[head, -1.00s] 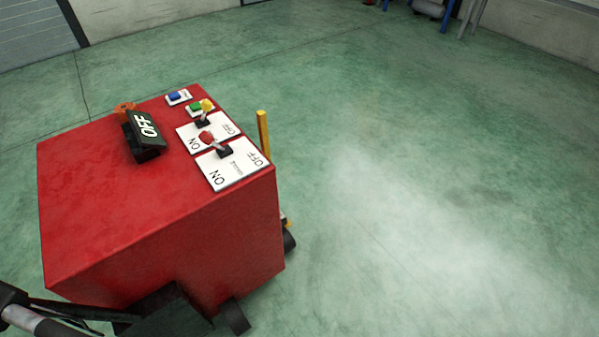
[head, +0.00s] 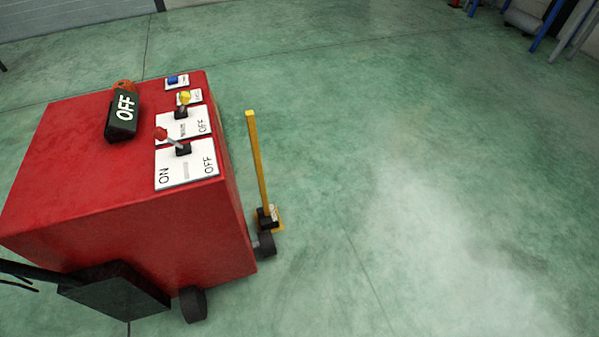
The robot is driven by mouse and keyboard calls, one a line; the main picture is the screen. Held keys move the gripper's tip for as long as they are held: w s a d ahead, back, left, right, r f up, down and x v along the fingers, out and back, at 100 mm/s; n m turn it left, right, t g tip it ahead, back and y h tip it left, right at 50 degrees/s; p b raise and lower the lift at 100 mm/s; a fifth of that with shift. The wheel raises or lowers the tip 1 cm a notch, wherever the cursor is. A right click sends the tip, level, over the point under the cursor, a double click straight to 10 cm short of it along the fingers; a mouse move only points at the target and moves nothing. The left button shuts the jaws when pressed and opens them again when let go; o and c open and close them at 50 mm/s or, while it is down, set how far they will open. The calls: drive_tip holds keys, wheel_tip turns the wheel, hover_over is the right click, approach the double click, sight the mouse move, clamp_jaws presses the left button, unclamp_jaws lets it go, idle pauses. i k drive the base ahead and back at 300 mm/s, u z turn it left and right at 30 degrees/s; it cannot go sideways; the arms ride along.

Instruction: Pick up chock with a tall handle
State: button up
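The chock (head: 269,216) sits on the floor at the right side of the red trailer box, close by a black wheel (head: 265,244). It has a dark and yellow base, and a tall yellow handle (head: 257,160) stands up from it, nearly upright. I cannot tell whether the chock touches the wheel. My gripper is not in view.
The red box (head: 60,150) fills the left, with lever panels (head: 187,165) and a black OFF block (head: 122,115) on top. A second wheel (head: 193,304) shows at its front. The green floor (head: 430,170) to the right is clear. Blue and grey posts (head: 548,25) stand far right.

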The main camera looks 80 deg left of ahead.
sight(268, 217)
drive_tip(key=u, duration=0.1)
drive_tip(key=i, duration=0.4)
drive_tip(key=u, duration=3.2)
drive_tip(key=i, duration=1)
drive_tip(key=z, duration=0.2)
drive_tip(key=k, duration=0.85)
